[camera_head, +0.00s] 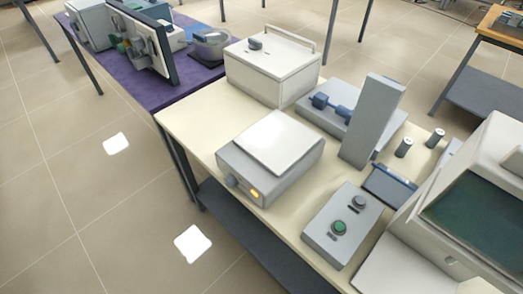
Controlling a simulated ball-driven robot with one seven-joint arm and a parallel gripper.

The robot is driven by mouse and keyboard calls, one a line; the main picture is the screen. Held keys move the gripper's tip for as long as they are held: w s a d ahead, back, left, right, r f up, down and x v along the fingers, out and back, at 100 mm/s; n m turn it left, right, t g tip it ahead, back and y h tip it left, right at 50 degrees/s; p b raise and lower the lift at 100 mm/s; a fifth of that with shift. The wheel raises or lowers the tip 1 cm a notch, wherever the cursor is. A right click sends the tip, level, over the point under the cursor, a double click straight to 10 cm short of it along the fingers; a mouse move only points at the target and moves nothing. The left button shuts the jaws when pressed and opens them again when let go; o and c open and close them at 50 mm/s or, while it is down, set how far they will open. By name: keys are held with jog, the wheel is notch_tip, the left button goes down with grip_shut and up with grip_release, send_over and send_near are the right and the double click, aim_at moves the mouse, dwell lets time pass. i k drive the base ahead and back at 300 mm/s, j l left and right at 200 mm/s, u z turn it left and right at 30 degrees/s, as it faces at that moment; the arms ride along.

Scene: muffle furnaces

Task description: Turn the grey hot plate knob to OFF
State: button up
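The grey hot plate (284,183) with a white square top stands near the left front edge of the cream table. Its grey round knob (231,181) is on the front face, towards the left corner. An orange light (254,194) glows on the same face, right of the knob. The knob's pointer and any OFF mark are too small to read. My gripper is not in view.
A control box (342,226) with a green button and a dark knob stands right of the hot plate. A white lidded box (272,72) and a tall grey block (373,122) stand behind. Open floor (110,220) lies at the left.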

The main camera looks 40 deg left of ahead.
aim_at(231, 182)
jog(key=u, duration=1.3)
jog(key=i+j+z, duration=0.1)
jog(key=j, duration=0.2)
jog(key=i, duration=0.05)
